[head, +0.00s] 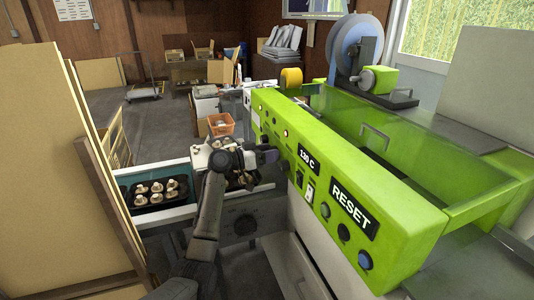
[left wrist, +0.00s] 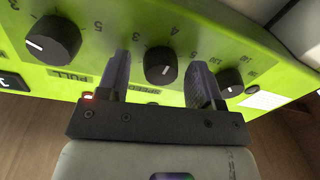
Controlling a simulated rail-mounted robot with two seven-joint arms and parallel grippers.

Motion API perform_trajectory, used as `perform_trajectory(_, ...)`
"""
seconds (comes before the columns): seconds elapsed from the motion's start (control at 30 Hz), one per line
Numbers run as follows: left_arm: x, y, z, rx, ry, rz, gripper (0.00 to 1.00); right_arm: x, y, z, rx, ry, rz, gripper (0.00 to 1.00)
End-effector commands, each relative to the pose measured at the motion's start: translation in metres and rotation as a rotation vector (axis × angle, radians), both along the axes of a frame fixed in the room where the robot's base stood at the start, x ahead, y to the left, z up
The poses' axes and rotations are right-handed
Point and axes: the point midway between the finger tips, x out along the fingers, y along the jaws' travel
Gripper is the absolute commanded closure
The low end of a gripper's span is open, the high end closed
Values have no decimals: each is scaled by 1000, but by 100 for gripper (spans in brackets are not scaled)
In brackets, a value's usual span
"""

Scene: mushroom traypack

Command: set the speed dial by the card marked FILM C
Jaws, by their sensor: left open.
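The speed dial (left wrist: 161,65) is a black knob with a white mark on the green panel, above a partly hidden SPEED label in the left wrist view. Numbers ring it, but I cannot tell exactly which one the mark meets. My left gripper (left wrist: 160,60) is open, with one finger on each side of this dial; I cannot tell whether they touch it. In the head view my left gripper (head: 268,155) is at the machine's front panel, where my arm hides the dial. I cannot make out a card marked FILM C. My right gripper is not in view.
Another black dial (left wrist: 53,40) sits left of the speed dial, by a PULL label, and a third dial (left wrist: 230,82) sits close to the right finger. The green machine (head: 400,200) carries a 130 C display (head: 307,158) and a blue button (head: 365,260). Mushrooms (head: 172,195) sit in a tray at left.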

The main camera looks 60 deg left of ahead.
Motion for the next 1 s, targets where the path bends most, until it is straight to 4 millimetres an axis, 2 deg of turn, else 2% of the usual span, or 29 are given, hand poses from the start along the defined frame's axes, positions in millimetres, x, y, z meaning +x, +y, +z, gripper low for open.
perform_trajectory(0.13,-6,1,0,-1,1,1,40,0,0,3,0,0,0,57)
perform_trajectory(0.23,-19,3,1,1,2,2,40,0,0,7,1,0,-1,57)
perform_trajectory(0.7,-107,15,1,0,2,1,40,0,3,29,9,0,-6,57)
perform_trajectory(1.0,-134,19,0,0,0,0,40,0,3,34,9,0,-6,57)
